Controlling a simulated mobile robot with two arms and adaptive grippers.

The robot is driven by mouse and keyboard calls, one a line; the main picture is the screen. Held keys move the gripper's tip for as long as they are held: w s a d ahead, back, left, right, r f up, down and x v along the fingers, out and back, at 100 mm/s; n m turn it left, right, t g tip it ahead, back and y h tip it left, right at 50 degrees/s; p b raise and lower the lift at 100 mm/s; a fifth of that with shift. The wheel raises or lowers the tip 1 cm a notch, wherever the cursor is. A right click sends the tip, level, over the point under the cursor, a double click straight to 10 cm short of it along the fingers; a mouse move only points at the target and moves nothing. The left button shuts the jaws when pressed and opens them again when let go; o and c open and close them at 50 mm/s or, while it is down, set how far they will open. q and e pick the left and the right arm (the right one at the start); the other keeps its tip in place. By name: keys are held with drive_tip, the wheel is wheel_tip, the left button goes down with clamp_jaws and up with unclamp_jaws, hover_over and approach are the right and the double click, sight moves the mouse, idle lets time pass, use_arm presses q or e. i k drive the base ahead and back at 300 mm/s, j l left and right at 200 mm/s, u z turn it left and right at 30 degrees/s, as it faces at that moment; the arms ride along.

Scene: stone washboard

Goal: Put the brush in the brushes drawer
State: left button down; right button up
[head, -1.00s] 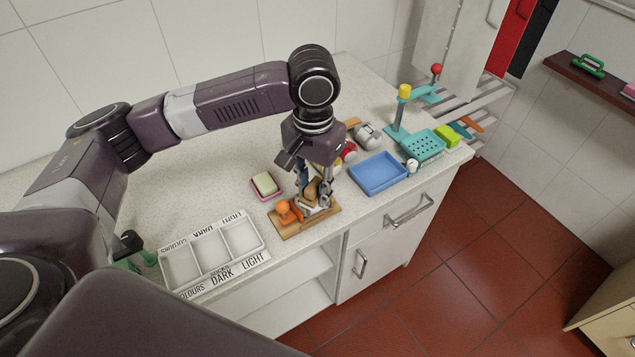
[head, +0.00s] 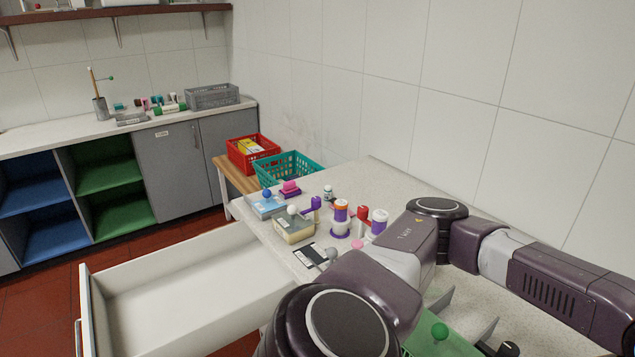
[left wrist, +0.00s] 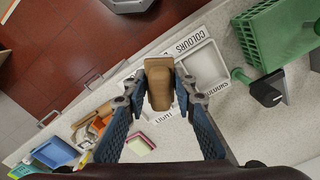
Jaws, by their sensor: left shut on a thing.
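My left gripper (left wrist: 158,98) shows in the left wrist view, shut on a brown wooden block-shaped brush (left wrist: 159,88). It holds the brush above the counter, in front of the white labelled tray (left wrist: 207,64). The bristles cannot be made out. In the head view an open white drawer (head: 195,285) sticks out at the lower left and its visible inside is empty. I see no readable label on it. In the head view only my left arm shows; its gripper is outside the picture. My right gripper is in neither view.
Bottles and brushes crowd the counter near the drawer, including a purple-and-white bottle (head: 340,217) and a beige box (head: 294,228). A teal basket (head: 287,167) and a red basket (head: 252,152) stand behind. Red floor lies left of the drawer.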

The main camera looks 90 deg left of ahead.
sight(208, 299)
drive_tip(key=u, duration=1.85)
drive_tip(key=i+j+u, duration=0.15)
drive_tip(key=j+u, duration=0.2)
drive_tip(key=i+j+u, duration=0.2)
drive_tip(key=u, duration=0.15)
drive_tip(key=i+j+u, duration=0.2)
drive_tip(key=u, duration=0.15)
drive_tip(key=i+j, duration=0.2)
